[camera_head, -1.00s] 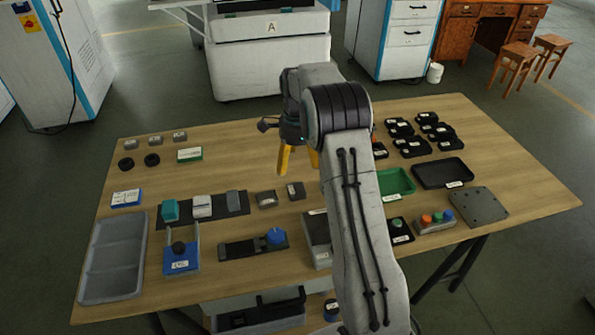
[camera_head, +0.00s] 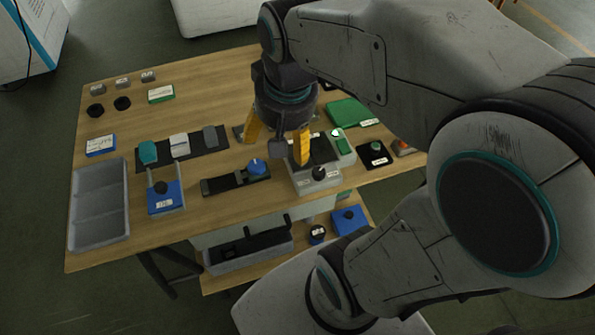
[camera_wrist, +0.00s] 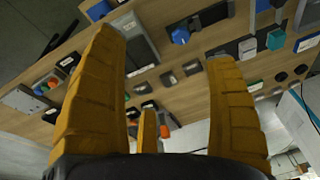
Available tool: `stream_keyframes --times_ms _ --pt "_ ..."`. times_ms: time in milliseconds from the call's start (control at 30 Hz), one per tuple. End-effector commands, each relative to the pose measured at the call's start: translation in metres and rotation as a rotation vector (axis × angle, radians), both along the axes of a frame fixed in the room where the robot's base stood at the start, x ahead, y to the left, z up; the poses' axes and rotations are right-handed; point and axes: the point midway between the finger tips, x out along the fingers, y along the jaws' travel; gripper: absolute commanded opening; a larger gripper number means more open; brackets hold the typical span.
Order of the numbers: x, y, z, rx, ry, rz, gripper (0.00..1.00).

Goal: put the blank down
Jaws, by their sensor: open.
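My gripper (camera_head: 275,153) is open above the middle of the wooden table, with its yellow fingers spread apart. In the wrist view, I see nothing held between the fingers (camera_wrist: 165,45). Two small grey blocks, which may be blanks, lie on the table in the wrist view, one (camera_wrist: 168,80) beside the other (camera_wrist: 192,67). In the head view a dark grey block (camera_head: 238,132) shows beside the left finger. A grey fixture with a dark top (camera_head: 318,183) stands below the right finger. I cannot tell which piece is the task's blank.
A grey divided tray (camera_head: 99,205) lies at the left. A dark mat (camera_head: 215,151) bears several small pieces. A blue-fronted holder (camera_head: 166,198) and a black slide with a blue knob (camera_head: 257,167) stand nearby. A green tray (camera_head: 352,113) is to the right. Bare wood shows at back left.

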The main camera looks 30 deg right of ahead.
Motion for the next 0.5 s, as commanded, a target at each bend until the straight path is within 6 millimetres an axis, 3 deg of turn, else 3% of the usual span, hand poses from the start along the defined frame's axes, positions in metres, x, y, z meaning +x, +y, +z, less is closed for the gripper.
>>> stream_keyframes --times_ms 33,200,500 --pt "-0.016 0.003 -0.002 -0.014 -0.014 0.062 0.79" --pt "-0.052 0.009 -0.013 -0.055 -0.038 0.24 0.79" --pt "-0.075 0.012 -0.023 -0.085 -0.054 0.362 0.79"
